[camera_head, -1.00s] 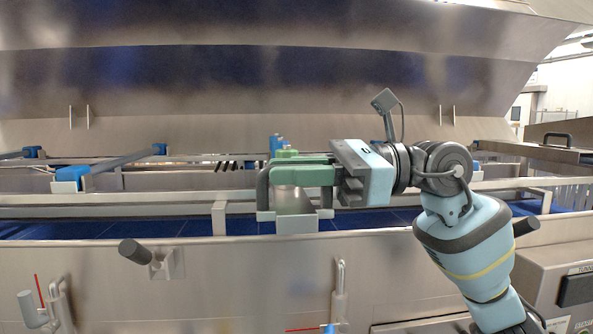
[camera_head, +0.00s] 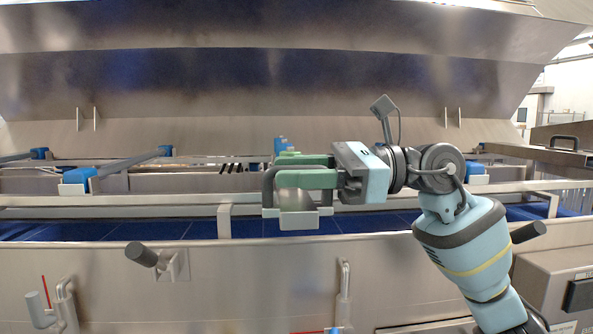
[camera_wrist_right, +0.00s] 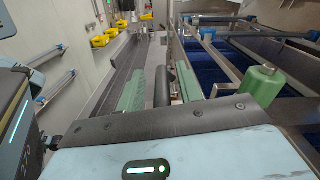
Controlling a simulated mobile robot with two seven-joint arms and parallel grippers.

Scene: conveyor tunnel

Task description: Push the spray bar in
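The spray bar's end shows in the head view as a dark looped handle (camera_head: 268,194) on a pale metal plate (camera_head: 300,221), at the near rail of the tunnel. My right gripper (camera_head: 289,168) reaches in from the right at the handle, with its green fingers level. In the right wrist view the dark handle (camera_wrist_right: 163,86) lies between the two green fingers (camera_wrist_right: 159,84). Narrow gaps seem to show beside it, so the fingers look open around it rather than clamped. The bar behind the plate is mostly hidden by my gripper. My left gripper is not in view.
A blue belt (camera_head: 150,229) runs below metal rails. Other bars with blue end blocks (camera_head: 78,176) lie at the left. A raised steel hood (camera_head: 290,80) hangs above. A dark round knob (camera_head: 141,254) sticks out from the front wall. A green cylinder (camera_wrist_right: 262,84) stands right of the fingers.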

